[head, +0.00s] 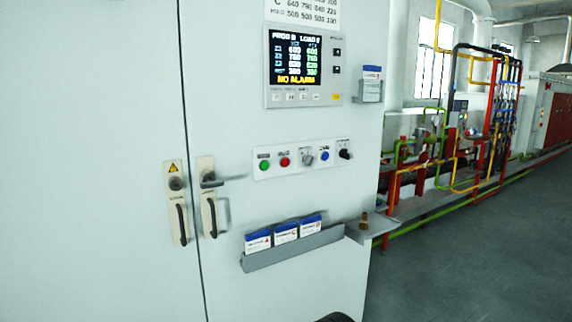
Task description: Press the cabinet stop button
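The cabinet (100,90) is a tall pale metal one, filling the left and middle of the head view. A white control strip (300,172) sits on its front at mid height. On the strip, a red button (285,162) lies between a green button (265,165) on its left and a grey selector or key switch (307,158) on its right. The small labels above them are too blurred to read. Nothing covers the red button. My gripper is not in view; only a dark rounded shape, perhaps part of my arm, shows at the bottom edge.
A blue button (325,156) and a black knob (345,154) continue the strip. A display (303,65) reads "NO ALARM" above. Door handles (209,205), a card rack (293,249) and a small side shelf (372,231) stick out. Open floor (470,260) lies right.

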